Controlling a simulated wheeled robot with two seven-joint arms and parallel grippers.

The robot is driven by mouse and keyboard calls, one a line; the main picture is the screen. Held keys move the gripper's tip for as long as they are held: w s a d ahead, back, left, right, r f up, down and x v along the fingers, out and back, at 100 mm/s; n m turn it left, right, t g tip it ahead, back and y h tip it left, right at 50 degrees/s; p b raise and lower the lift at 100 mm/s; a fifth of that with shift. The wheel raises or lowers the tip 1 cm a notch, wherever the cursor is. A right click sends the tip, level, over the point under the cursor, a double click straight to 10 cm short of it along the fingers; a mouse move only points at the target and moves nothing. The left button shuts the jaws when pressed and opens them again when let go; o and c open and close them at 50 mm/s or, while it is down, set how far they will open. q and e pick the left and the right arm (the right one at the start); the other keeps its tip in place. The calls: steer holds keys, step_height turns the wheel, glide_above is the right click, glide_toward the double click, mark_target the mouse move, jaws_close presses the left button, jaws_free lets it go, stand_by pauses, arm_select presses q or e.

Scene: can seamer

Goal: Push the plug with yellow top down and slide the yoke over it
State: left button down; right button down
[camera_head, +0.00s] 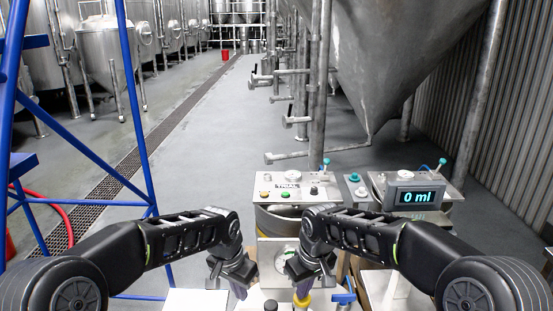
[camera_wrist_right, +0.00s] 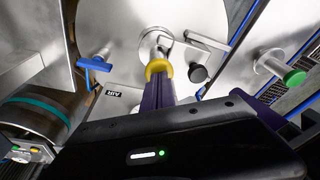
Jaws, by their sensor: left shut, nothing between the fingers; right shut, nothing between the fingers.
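The plug's yellow top (camera_head: 302,300) is at the bottom edge of the head view, just under my right gripper (camera_head: 302,291). In the right wrist view the yellow top (camera_wrist_right: 158,67) is a ring-like piece right at the tips of the purple fingers (camera_wrist_right: 157,88), with a silver metal part beyond it. I cannot tell whether the fingers touch it. My right gripper is shut and points down. My left gripper (camera_head: 241,292) is shut and empty, to the left, apart from the plug. I cannot pick out the yoke for certain.
A blue handle (camera_head: 343,298) is right of the plug and a black knob (camera_head: 270,304) left of it. In the wrist view a green-ended metal handle (camera_wrist_right: 294,77) stands out. Behind are the button panel (camera_head: 285,188) and a display reading 0 ml (camera_head: 415,197).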

steer(key=shift+f, duration=0.1)
step_height(320, 180, up, 9)
steer(key=p, duration=0.6)
steer(key=shift+p, duration=0.3)
stand_by(0.3)
